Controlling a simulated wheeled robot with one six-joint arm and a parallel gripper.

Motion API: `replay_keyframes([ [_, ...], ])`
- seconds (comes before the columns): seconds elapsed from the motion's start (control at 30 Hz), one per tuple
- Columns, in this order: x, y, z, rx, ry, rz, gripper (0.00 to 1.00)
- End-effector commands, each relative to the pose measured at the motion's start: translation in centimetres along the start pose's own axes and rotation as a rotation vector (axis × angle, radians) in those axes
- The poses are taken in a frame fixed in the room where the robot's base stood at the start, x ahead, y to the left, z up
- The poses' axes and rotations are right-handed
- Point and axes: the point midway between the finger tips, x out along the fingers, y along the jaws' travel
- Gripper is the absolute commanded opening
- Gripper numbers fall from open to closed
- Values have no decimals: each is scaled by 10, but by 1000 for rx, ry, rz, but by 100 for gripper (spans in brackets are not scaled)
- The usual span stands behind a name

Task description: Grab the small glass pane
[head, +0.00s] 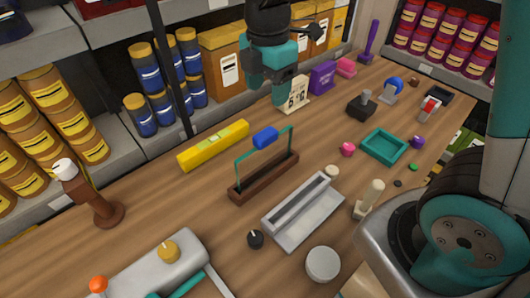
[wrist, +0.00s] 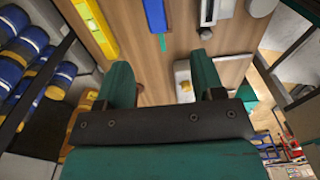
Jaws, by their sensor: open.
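My gripper (head: 281,94) hangs at the back of the bench in the head view, empty. In the wrist view its two teal fingers (wrist: 163,72) are spread, with bare wood between and beyond them. A thin, upright teal frame (head: 264,152) with a blue handle (head: 265,138) on top stands in a long brown base (head: 263,177) at mid bench. The glass pane may be in this frame; clear glass cannot be made out for sure. The blue handle (wrist: 154,18) shows beyond the fingertips in the wrist view. My gripper is apart from it.
A yellow level (head: 213,145) lies left of the frame. A grey tray (head: 303,210) lies in front of it, near a black knob (head: 256,239). A grey device (head: 155,272) with a gold knob is at the front. A calendar (head: 296,93) stands by my gripper.

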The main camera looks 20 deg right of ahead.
Motion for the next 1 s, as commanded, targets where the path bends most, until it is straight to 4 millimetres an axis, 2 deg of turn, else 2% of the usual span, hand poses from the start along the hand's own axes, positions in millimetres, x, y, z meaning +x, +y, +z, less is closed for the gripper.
replay_keyframes([
  [0.1,27,-2,0,1,1,-10,62],
  [0.3,68,-1,0,2,1,-6,62],
  [0.4,80,0,0,2,1,-3,62],
  [0.67,97,2,0,2,1,-4,62],
  [0.9,129,6,1,2,1,-3,62],
  [1.0,136,7,1,2,1,-1,62],
])
